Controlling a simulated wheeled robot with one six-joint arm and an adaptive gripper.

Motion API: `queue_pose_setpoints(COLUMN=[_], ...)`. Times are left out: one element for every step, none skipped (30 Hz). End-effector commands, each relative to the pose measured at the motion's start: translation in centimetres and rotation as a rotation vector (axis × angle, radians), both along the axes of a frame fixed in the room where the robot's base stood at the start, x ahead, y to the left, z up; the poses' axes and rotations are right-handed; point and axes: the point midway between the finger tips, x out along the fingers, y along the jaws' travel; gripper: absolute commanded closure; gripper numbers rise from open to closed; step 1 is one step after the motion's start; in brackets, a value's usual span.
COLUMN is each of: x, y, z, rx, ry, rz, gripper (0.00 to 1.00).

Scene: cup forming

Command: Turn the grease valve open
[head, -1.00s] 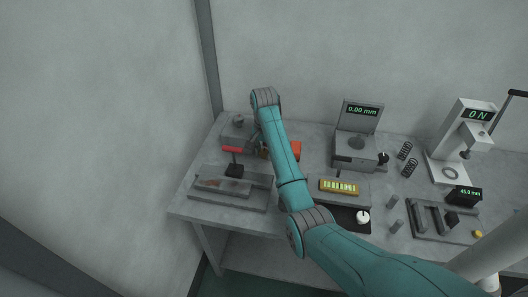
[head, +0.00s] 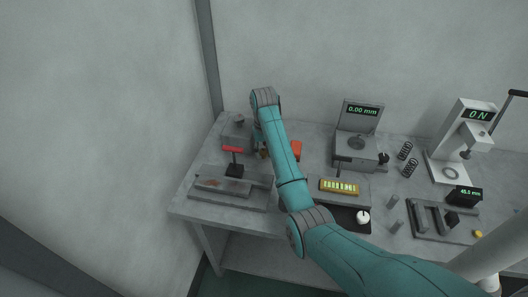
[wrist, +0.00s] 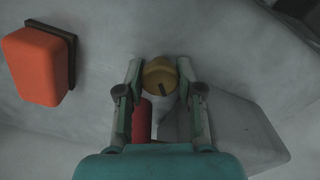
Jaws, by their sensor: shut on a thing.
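The grease valve shows in the wrist view as a round yellow-brass knob (wrist: 158,72) with a dark mark on its face. My gripper (wrist: 160,80) has one finger on each side of the knob and is shut on it. In the head view my gripper (head: 261,149) is mostly hidden behind my teal arm, and the knob cannot be made out clearly there.
An orange box (wrist: 37,66) stands left of my gripper in the wrist view; it also shows in the head view (head: 297,149). A red-handled tool (head: 232,149) stands near the gripper. A gauge (head: 356,145) and a press (head: 465,143) stand farther right.

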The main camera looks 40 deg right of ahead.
Motion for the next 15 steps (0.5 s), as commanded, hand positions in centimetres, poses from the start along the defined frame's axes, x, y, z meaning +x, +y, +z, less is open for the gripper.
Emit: queue_pose_setpoints(x=[0.01,0.02,0.02,0.01,0.01,0.02,0.02,0.02,0.01,0.02,0.02,0.02,0.01,0.02,0.02], y=[0.03,0.04,0.04,0.05,0.05,0.06,0.06,0.07,0.07,0.08,0.08,0.09,0.09,0.10,0.10], z=[-0.01,-0.01,-0.01,-0.01,-0.01,-0.01,-0.01,-0.01,-0.01,-0.01,-0.01,-0.01,-0.01,-0.01,-0.01], rx=[0.000,0.000,0.000,0.000,0.000,0.000,0.000,0.000,0.000,0.000,0.000,0.000,0.000,0.000,0.000], ry=[0.000,0.000,0.000,0.000,0.000,0.000,0.000,0.000,0.000,0.000,0.000,0.000,0.000,0.000,0.000], rz=[0.043,0.071,0.109,0.138,0.166,0.204,0.233,0.261,0.299,0.328,0.356,0.393,0.421,0.449,0.484], gripper=[0.99,0.99,0.99,0.99,0.99,0.99,0.99,0.99,0.99,0.99,0.99,0.99,0.99,0.99,0.99])
